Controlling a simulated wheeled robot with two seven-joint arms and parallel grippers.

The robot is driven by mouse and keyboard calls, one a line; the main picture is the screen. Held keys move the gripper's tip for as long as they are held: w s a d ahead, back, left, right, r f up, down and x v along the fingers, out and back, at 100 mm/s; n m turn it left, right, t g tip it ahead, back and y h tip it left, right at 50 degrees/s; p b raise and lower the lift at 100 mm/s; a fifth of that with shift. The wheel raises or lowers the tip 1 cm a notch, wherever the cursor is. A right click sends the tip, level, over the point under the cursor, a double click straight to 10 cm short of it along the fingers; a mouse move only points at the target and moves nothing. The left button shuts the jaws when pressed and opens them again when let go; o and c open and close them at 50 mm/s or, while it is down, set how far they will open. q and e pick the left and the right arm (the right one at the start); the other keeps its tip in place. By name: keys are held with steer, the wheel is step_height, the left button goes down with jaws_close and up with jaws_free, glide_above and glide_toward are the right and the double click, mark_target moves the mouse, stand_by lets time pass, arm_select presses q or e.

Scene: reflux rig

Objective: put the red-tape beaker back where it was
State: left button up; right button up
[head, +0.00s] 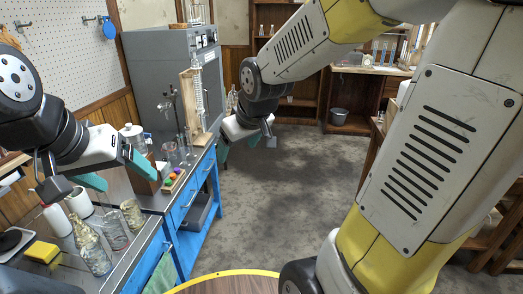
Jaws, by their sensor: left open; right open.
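Another clear beaker (170,154) stands farther back near the rig. My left gripper (117,172) is open and empty, above the counter behind the front glassware. My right gripper (239,148) is open and empty, over the floor to the right of the counter.
The glass column rig (198,95) stands on a wooden board at the counter's far end. A wooden box (147,176), coloured balls (175,177), a white mug (79,203), a red-topped bottle (56,219) and a yellow sponge (42,252) crowd the counter. Floor (285,185) is clear.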

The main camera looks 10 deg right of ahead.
steer(key=s+d+r+m, duration=0.2)
steer(key=s, duration=0.5)
steer(key=s+d+r+m, duration=0.2)
steer(key=s+d+r, duration=0.1)
steer(key=s, duration=0.4)
steer(key=shift+s+m, duration=0.2)
steer(key=shift+m, duration=0.1)
steer(key=shift+r, duration=0.1)
stand_by(1.2)
